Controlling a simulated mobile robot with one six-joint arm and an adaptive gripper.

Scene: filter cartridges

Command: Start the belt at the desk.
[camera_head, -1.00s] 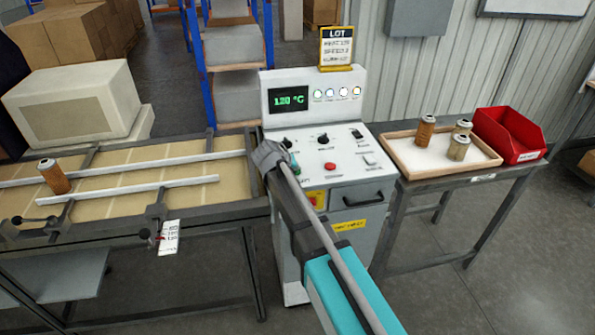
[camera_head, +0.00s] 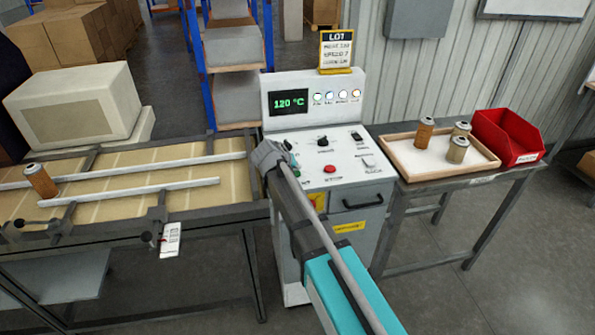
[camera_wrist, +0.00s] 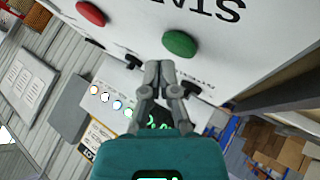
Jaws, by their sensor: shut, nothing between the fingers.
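The control desk (camera_head: 318,118) stands in the middle of the head view, its display reading 120 °C. In the wrist view the green button (camera_wrist: 180,43) sits just beyond my fingertips, by large "STA..." lettering; I cannot tell whether they touch it. The red button (camera_wrist: 91,13) is to its left; it also shows on the desk in the head view (camera_head: 330,169). My gripper (camera_wrist: 160,72) is shut and empty, over the desk's left edge in the head view. The belt (camera_head: 120,178) lies left of the desk, carrying a brown cartridge (camera_head: 40,181) near its left end.
A wooden tray (camera_head: 410,171) with 3 cartridges and a red bin (camera_head: 508,136) stand on the table at right. White rails (camera_head: 140,190) run along the belt. A lot sign (camera_head: 336,50) stands on the desk. Blue shelving (camera_head: 230,60) is behind.

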